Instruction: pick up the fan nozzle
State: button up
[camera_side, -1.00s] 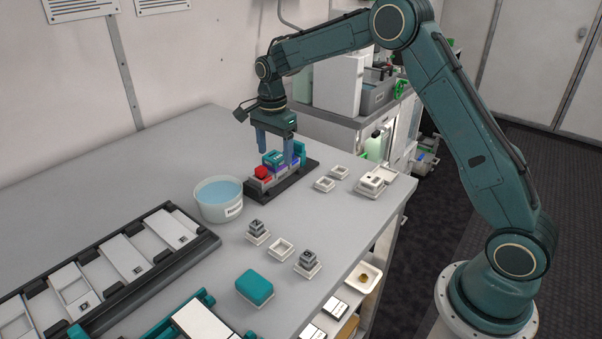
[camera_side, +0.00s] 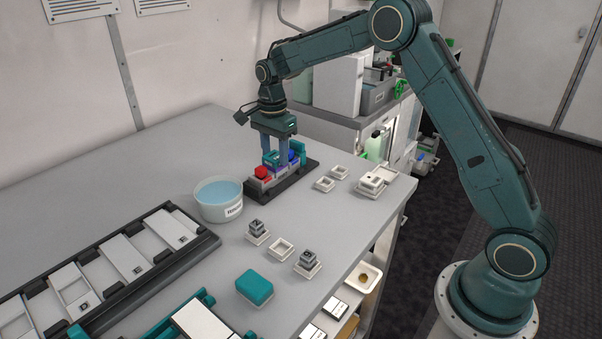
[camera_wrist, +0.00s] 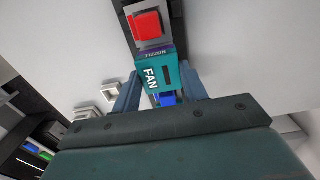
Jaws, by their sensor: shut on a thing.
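The fan nozzle (camera_wrist: 156,78) is a teal block lettered FAN in the wrist view. It also shows in the side view (camera_side: 271,158), at the dark rack (camera_side: 258,193). My gripper (camera_side: 278,155) points down over the rack, with its two blue-grey fingers on either side of the fan nozzle, shut on it. A red block (camera_wrist: 147,24) sits in front of the nozzle in the wrist view. A blue block (camera_side: 294,154) is close behind. The nozzle's lower part is hidden, so I cannot tell if it touches its seat.
A tub of blue liquid (camera_side: 218,190) stands left of the rack. Small white trays (camera_side: 324,184) lie to its right. A teal sponge-like block (camera_side: 254,287) lies nearer the front edge. Bare table lies behind the tub.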

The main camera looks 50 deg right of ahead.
aim_at(275, 155)
jog(key=shift+r, duration=0.15)
notch_tip(275, 155, up, 20)
dwell(0.8)
dwell(0.5)
jog(key=w+a+f, duration=0.2)
jog(key=a+f, duration=1.1)
jog(key=a, duration=0.3)
jog(key=shift+w+a, duration=0.25)
jog(key=shift+a, duration=0.05)
jog(key=shift+f, duration=0.1)
jog(key=shift+f, duration=2.15)
jog(key=shift+f, duration=0.25)
